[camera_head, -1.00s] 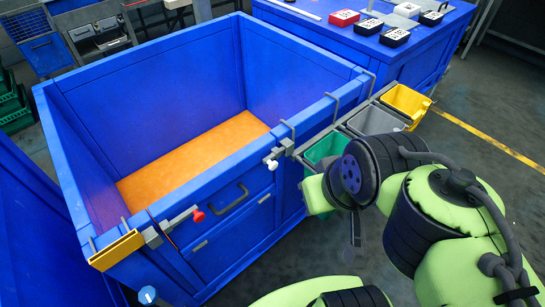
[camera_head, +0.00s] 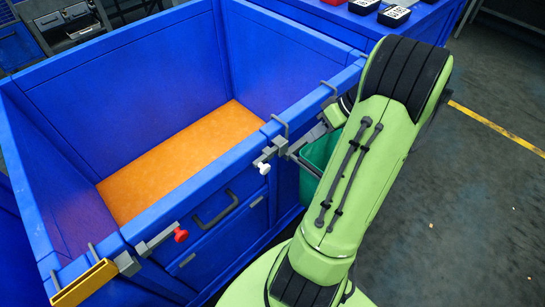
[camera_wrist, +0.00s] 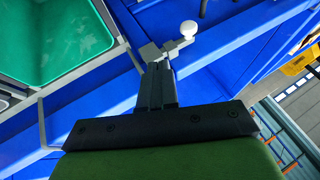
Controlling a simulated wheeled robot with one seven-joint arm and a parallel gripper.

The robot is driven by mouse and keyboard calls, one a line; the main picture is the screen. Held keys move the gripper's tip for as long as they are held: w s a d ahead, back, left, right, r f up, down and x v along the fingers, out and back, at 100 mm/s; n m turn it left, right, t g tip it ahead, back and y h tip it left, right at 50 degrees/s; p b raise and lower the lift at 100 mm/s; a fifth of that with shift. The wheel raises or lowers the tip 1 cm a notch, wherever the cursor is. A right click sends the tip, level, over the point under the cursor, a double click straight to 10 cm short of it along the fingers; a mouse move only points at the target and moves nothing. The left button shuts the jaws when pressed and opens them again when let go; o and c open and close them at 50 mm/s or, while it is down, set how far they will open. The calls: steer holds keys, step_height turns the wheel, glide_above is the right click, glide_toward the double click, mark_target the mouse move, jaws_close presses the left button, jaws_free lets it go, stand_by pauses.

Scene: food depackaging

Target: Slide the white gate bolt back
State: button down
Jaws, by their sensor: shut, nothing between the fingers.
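The white gate bolt has a white round knob (camera_head: 264,168) on a grey bar at the top front edge of the blue crate (camera_head: 195,202). The knob also shows in the wrist view (camera_wrist: 189,29), on its grey bar beside a grey block. My gripper (camera_wrist: 156,66) is shut and empty, its fingertips at the grey block, beside and below the knob in that view. I cannot tell whether they touch the block. In the head view my arm covers much of the gripper, whose grey end reaches the bolt from the right.
A dark handle (camera_head: 215,208) is on the front wall. A green bin (camera_head: 318,153) hangs right of the bolt. An orange floor panel (camera_head: 180,155) lies inside the crate.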

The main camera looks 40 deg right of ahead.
steer(key=w+a+f+b, duration=0.5)
steer(key=a+f, duration=0.2)
steer(key=f, duration=0.2)
steer(key=shift+a, duration=0.35)
steer(key=shift+a, duration=0.1)
